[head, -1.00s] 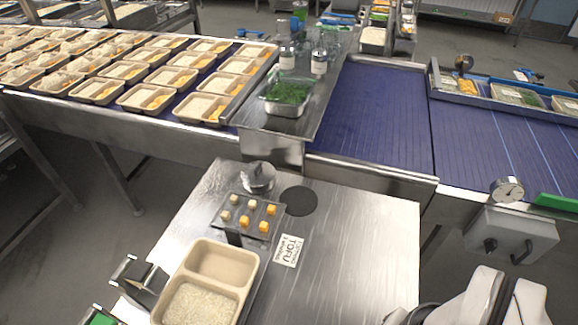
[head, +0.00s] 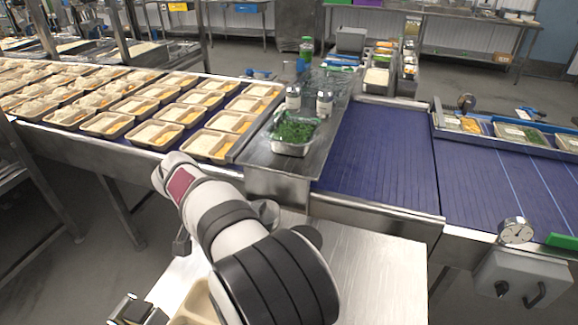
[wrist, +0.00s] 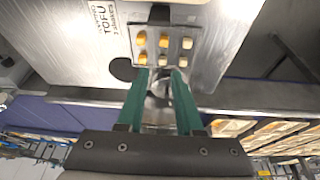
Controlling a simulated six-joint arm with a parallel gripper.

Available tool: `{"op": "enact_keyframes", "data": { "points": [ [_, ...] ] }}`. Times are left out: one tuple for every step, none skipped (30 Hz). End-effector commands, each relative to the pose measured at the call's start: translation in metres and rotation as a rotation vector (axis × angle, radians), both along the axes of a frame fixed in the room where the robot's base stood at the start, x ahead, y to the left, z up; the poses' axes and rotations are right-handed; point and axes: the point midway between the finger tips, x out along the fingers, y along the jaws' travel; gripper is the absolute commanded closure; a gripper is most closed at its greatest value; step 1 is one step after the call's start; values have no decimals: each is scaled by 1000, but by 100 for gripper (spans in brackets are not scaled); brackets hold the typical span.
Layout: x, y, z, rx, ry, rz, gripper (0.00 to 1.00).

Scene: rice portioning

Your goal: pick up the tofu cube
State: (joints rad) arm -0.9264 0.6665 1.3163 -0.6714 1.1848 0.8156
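In the wrist view, several small tofu cubes (wrist: 164,40) sit in two rows on a dark, raised rack (wrist: 153,28). Some are orange and some are pale. My gripper (wrist: 159,72) has two green fingers set apart with no cube between them. Its fingertips show just short of the rack's near edge in the picture; I cannot tell their height above it. In the head view my arm hides the rack, the cubes and my gripper.
A round metal piece (wrist: 158,88) shows between my fingers. A sign reading TOFU (wrist: 105,22) lies on the steel table (wrist: 65,45). A beige tray (head: 192,308) is partly hidden by my arm. A conveyor (head: 375,160) and a pan of greens (head: 291,148) lie beyond.

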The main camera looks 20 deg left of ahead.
Motion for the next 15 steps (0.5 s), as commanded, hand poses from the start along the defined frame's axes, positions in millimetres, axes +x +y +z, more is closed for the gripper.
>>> {"op": "enact_keyframes", "data": {
  "points": [
    [-8,29,-14,4,-22,31,65],
    [-11,42,-19,8,-34,41,65],
    [-14,53,-24,14,-45,49,65],
    [-15,59,-27,16,-51,54,65],
    [-14,62,-31,17,-55,56,65],
    [-12,63,-38,18,-56,55,65],
    [-9,63,-45,17,-56,56,65],
    [-6,62,-53,16,-54,56,65],
    [-1,62,-65,16,-54,55,65],
    [3,61,-73,16,-53,53,65],
    [6,61,-82,17,-53,54,65],
    [11,61,-92,17,-53,54,65],
    [13,61,-99,17,-53,55,65],
    [16,61,-105,16,-53,55,65],
    [19,62,-112,19,-54,54,65]
  ]
}}
